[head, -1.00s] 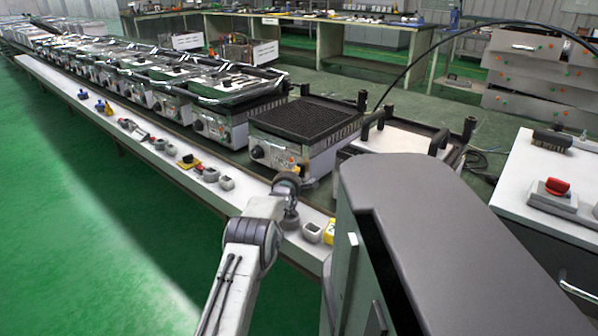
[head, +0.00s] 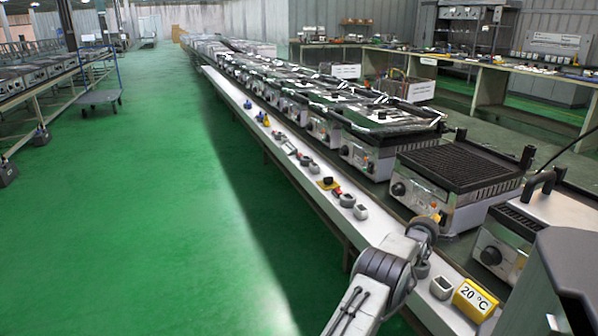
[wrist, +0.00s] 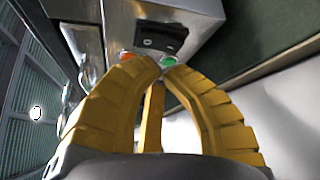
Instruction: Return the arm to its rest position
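My gripper (wrist: 162,66) shows in the wrist view as yellow ribbed fingers whose tips come together. Nothing shows between them. Just beyond the tips is the front of a metal appliance (wrist: 196,22) with a black switch plate, an orange light and a green light. I cannot tell whether the tips touch it. In the head view my arm (head: 385,268) reaches up from the lower edge over the white ledge, its wrist end in front of a griddle (head: 455,188).
Griddles stand in a long row on the bench, with a white ledge (head: 305,172) holding small parts along its front. A yellow "20 °C" block (head: 474,299) and grey cups lie close to my arm. A grey cabinet (head: 570,270) is at lower right. The green floor at left is open.

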